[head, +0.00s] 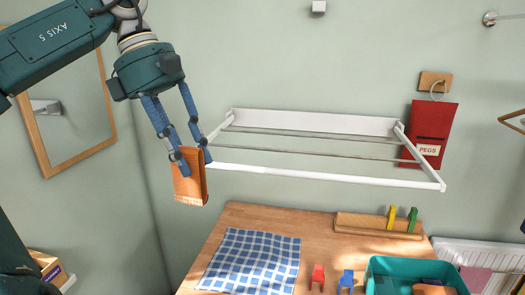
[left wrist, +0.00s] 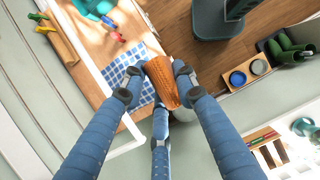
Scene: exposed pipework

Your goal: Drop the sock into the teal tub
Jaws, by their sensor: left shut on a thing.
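My left gripper (head: 190,160) is shut on the orange sock (head: 188,185), which hangs down from the fingertips in front of the wall. In the left wrist view the sock (left wrist: 161,82) sits between the fingers. The teal tub (head: 380,264) stands at the table's front right, cut by the bottom edge of the head view; a brown item and other things lie in it. In the left wrist view the tub (left wrist: 92,8) shows at the top left. The sock is clear of the tub, up and to its left. My right gripper is not in view.
A white wall drying rack (head: 330,174) is just right of the gripper. The wooden table (head: 320,222) holds a blue checked cloth (head: 252,262), a red peg (head: 318,277), a blue peg (head: 346,281) and a wooden holder (head: 375,226) with yellow and green pegs. A red peg bag (head: 428,125) hangs right.

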